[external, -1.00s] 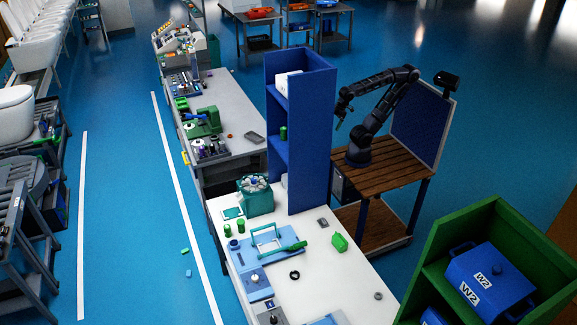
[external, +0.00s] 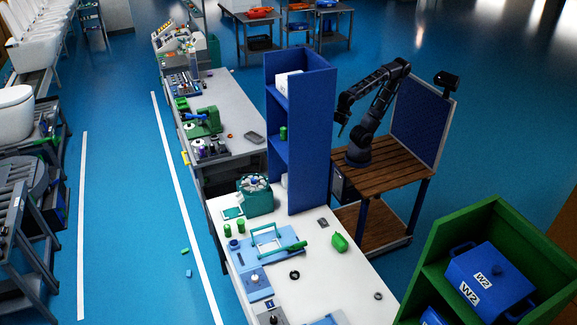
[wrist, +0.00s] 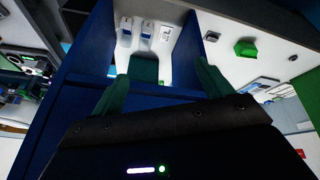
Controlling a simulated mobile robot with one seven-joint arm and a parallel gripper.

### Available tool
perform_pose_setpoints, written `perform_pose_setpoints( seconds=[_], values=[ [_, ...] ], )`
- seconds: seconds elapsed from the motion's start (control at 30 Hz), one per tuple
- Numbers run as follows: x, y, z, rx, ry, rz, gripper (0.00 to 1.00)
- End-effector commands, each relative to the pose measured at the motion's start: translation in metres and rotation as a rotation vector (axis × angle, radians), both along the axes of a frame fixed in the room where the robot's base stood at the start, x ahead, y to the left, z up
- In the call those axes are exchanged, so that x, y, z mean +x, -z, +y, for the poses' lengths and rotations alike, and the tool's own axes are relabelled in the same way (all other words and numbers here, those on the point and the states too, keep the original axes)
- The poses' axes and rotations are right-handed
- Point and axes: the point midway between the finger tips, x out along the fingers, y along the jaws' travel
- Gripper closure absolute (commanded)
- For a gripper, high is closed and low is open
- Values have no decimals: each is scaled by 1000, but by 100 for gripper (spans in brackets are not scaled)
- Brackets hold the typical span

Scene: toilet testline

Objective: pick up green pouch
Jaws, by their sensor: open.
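My gripper (external: 341,132) hangs beside the right side of the blue shelf, well away from the pouch. In the wrist view my gripper (wrist: 163,72) has its two green fingers spread apart. I see nothing held between them.
The tall blue shelf (external: 312,140) stands close beside my gripper, and its walls fill much of the wrist view. The white table (external: 340,290) holds a blue tray (external: 258,254) with a green-handled tool and a green machine (external: 257,200). A green cabinet (external: 440,235) is at the right.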

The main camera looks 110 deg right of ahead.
Motion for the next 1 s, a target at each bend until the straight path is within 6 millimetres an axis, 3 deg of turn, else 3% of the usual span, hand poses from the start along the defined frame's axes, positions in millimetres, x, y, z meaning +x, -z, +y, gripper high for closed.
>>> perform_pose_setpoints(
  seconds=[0.03,0.2,0.4,0.77,1.0],
  values=[
    [9,-2,25,-12,-81,4,22],
    [30,-5,102,-38,-332,6,22],
    [45,-5,176,-40,-557,14,22],
    [76,9,280,-18,-832,55,22],
    [109,37,333,-17,-937,102,22]
  ],
)
